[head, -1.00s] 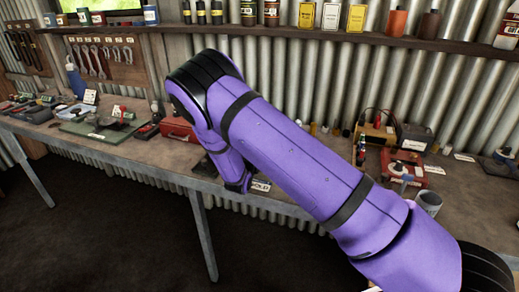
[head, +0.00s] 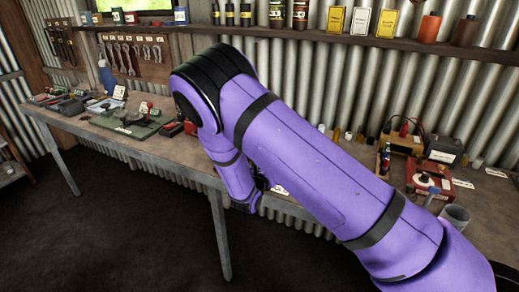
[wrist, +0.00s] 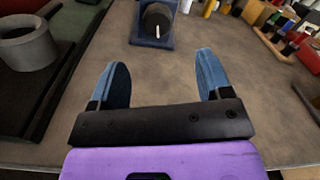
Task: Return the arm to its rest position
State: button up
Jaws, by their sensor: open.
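My purple arm (head: 310,165) reaches from the lower right of the head view toward the bench and bends down at its elbow. My gripper is hidden behind the arm in the head view. In the wrist view my gripper (wrist: 162,85) is open, with two blue fingers apart and nothing between them. Bare bench top (wrist: 160,70) shows between and beyond the fingers.
The workbench (head: 130,144) runs along the corrugated wall. In the wrist view a blue block with a dark round knob (wrist: 155,24) stands ahead, a grey ring-shaped piece (wrist: 28,45) lies left, and small bottles stand right. A green mat (head: 125,122) lies on the bench's left part.

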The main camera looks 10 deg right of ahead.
jog(key=s+d+r+m+g, duration=0.6)
jog(key=s+d+r+m, duration=0.2)
jog(key=r+m, duration=0.25)
jog(key=s+d+r+m+g, duration=0.7)
jog(key=d+r+m, duration=0.15)
jog(key=r, duration=0.35)
jog(key=s+a+r+m+t+y, duration=0.1)
jog(key=s+r+m+y, duration=0.2)
jog(key=s, duration=0.5)
jog(key=s+a+r+m+t+y, duration=0.1)
jog(key=s+r+m+y, duration=0.3)
jog(key=s, duration=0.4)
jog(key=s+a+r+m+t+y, duration=0.1)
jog(key=s+r+m+t+y, duration=0.1)
jog(key=s+r+m, duration=0.3)
jog(key=s+m+y, duration=0.1)
jog(key=s+m, duration=0.1)
jog(key=s, duration=0.1)
jog(key=shift+s+a+y, duration=0.25)
jog(key=shift+s+y, duration=0.15)
